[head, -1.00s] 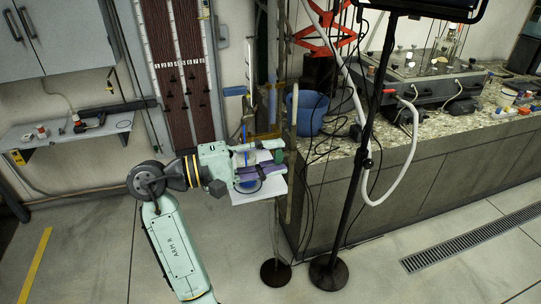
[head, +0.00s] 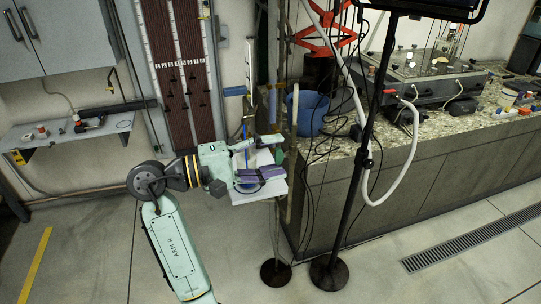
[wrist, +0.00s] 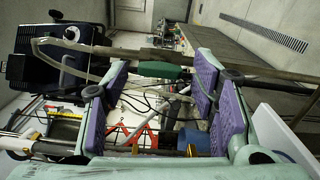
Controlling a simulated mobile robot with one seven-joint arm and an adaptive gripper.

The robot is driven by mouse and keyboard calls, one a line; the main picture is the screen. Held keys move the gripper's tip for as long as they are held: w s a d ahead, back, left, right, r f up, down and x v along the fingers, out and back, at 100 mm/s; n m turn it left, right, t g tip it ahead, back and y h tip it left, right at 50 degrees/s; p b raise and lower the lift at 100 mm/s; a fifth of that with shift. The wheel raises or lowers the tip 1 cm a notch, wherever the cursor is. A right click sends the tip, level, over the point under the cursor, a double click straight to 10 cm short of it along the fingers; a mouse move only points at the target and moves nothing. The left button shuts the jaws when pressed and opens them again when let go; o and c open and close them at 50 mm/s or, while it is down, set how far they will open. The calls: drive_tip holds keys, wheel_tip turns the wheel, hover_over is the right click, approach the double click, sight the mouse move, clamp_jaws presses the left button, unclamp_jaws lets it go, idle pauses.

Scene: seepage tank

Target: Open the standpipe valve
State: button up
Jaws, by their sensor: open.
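A green sleeve (wrist: 163,70), likely the standpipe valve's handle, lies on a thin pipe crossing the wrist view. It is between the finger pads in that picture, with no clear contact. In the head view a small green part (head: 289,160) shows just right of my gripper, beside the upright pipe; I cannot tell if it is the same part. My gripper (head: 262,174) points right, in front of a white panel (head: 262,192). In the wrist view my gripper (wrist: 161,95) has its purple pads wide apart, with nothing held.
A black stand (head: 356,190) with hanging cables rises right of the pipe. A blue bucket (head: 310,114) sits on the stone-topped bench (head: 400,150). A round base (head: 276,271) stands on the floor below. The floor at lower right is open.

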drive_tip(key=v, duration=1.2)
idle(0.3)
